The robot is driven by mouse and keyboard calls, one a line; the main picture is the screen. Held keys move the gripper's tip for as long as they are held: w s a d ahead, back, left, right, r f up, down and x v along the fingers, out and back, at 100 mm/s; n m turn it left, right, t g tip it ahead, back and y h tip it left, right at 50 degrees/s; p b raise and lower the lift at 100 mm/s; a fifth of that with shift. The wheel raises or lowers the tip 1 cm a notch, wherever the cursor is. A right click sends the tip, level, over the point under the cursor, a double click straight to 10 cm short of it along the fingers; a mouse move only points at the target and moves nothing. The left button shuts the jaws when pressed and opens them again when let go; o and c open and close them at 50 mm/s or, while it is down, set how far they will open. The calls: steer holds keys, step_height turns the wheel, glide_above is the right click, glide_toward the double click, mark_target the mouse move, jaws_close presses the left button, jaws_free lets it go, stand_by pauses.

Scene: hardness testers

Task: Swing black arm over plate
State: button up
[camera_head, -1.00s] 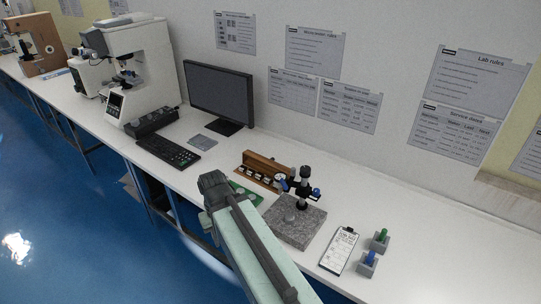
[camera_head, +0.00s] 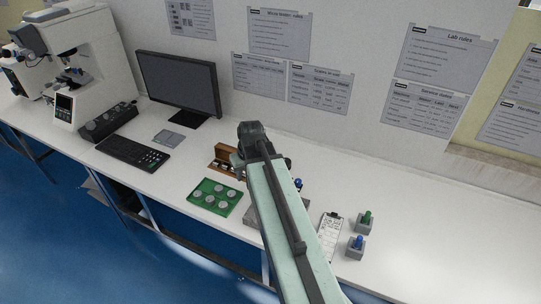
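The grey granite plate (camera_head: 252,217) lies on the bench, mostly hidden behind my arm. Of the stand on it, a small blue knob (camera_head: 298,183) shows just right of my arm. The rest of the stand, including any black arm, is hidden or cannot be told apart from my own dark parts. The end of my arm, with my gripper (camera_head: 240,160), is above the bench, in front of the wooden block as seen here. Its fingers cannot be made out, so its opening is unclear.
A green tray (camera_head: 214,198) with several round grey pieces lies left of the plate. A wooden block (camera_head: 223,156) stands behind it. A clipboard (camera_head: 329,236) and two holders with green (camera_head: 366,217) and blue (camera_head: 358,243) tools are to the right. The bench's far right is clear.

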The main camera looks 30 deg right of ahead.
steer(key=d+r+m+t+h+p, duration=0.15)
steer(key=d+r, duration=0.25)
steer(key=d, duration=1)
steer(key=shift+y, duration=0.25)
steer(key=b+x, duration=0.7)
steer(key=shift+s+a+f, duration=0.2)
steer(key=shift+s+f, duration=0.05)
steer(key=shift+f, duration=0.25)
steer(key=shift+r, duration=0.1)
